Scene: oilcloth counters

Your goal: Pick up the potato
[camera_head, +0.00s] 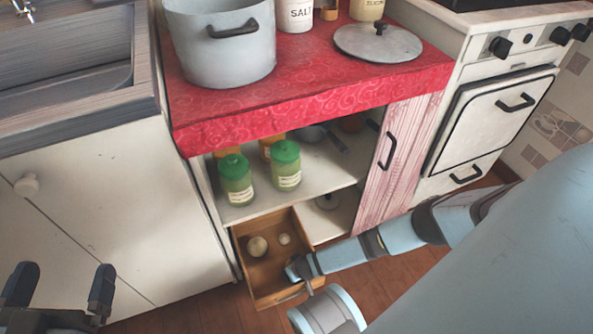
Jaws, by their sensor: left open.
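A pale, roundish object that looks like the potato (257,246) lies in the open wooden drawer (268,277) low in the red-topped cabinet. A smaller pale round item (284,239) lies to its right in the same drawer. My left gripper (62,283) is open and empty at the lower left, well apart from the drawer. My right arm comes in from the right, and its gripper (295,271) is at the drawer's front right corner. Its fingers are too small and partly hidden to tell whether they are open or shut.
Two green-lidded jars (286,165) stand on the shelf above the drawer. A large pot (222,45) and a lid (378,42) sit on the red countertop (310,90). A white cupboard (110,215) is at left, an oven (490,118) at right. Wooden floor (405,258) lies below.

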